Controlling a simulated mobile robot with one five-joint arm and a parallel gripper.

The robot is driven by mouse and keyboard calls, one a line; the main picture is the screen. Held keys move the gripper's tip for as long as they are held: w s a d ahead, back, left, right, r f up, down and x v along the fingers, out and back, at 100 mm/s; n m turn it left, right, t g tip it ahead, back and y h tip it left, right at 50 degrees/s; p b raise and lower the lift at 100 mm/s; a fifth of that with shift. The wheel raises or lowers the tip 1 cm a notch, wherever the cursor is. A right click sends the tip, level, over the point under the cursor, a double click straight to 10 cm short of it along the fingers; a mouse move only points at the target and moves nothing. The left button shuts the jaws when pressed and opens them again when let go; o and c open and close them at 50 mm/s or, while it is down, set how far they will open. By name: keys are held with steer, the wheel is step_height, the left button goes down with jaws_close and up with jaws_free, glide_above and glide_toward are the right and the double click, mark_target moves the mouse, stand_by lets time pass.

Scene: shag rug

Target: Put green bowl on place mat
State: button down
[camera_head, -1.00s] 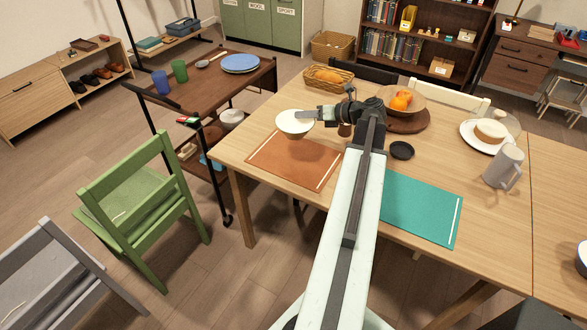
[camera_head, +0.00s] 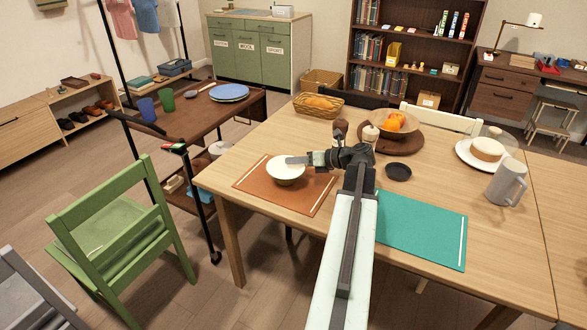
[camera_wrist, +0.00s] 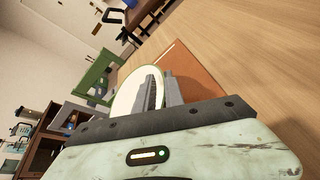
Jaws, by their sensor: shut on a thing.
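A bowl (camera_head: 286,175) with a white inside shows over the orange-brown place mat (camera_head: 317,194), near its left back part. My gripper (camera_head: 298,161) is shut on the bowl's rim, from the right. Its fingers also show in the wrist view (camera_wrist: 160,90), one inside the bowl and one outside. The bowl looks upright and low, but I cannot tell whether it touches the mat. A teal place mat (camera_head: 425,232) lies to the right of my arm.
A fruit bowl (camera_head: 396,122), shakers and a wicker basket (camera_head: 318,106) are behind. A green chair (camera_head: 118,225) and a brown trolley (camera_head: 205,112) stand left.

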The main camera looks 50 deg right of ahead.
steer(key=c, duration=1.4)
jaws_free()
steer(key=shift+c, duration=0.2)
steer(key=shift+r, duration=0.2)
steer(key=p+v, duration=0.4)
steer(key=v, duration=0.7)
steer(key=shift+s+r, duration=0.1)
steer(key=shift+s, duration=0.15)
steer(key=shift+s+d, duration=0.1)
steer(key=shift+s, duration=0.1)
